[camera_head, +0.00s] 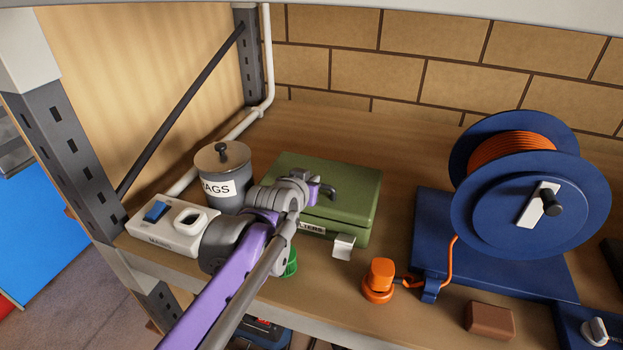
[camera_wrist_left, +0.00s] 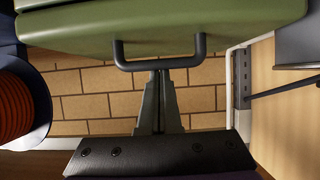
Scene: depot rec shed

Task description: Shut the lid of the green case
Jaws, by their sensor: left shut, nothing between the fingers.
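The green case (camera_head: 350,191) stands on the shelf in the head view, with a label on its front. Its lid looks down or nearly down; I cannot tell if it is fully flush. A pale latch (camera_head: 343,247) sticks out at the front. My left gripper (camera_wrist_left: 158,80) is shut and empty. In the left wrist view its fingertips are close to the dark handle (camera_wrist_left: 160,65) of the green case (camera_wrist_left: 220,22); contact is unclear. In the head view my left arm reaches over the case's left part and hides some of it. My right gripper is not in view.
A grey can (camera_head: 222,170) labelled "RAGS" and a white switch box (camera_head: 165,228) stand left of the case. A blue reel (camera_head: 515,190) with orange cable stands right. An orange plug (camera_head: 380,278), a green round item (camera_head: 291,262) and a brown block (camera_head: 490,320) lie near the front edge.

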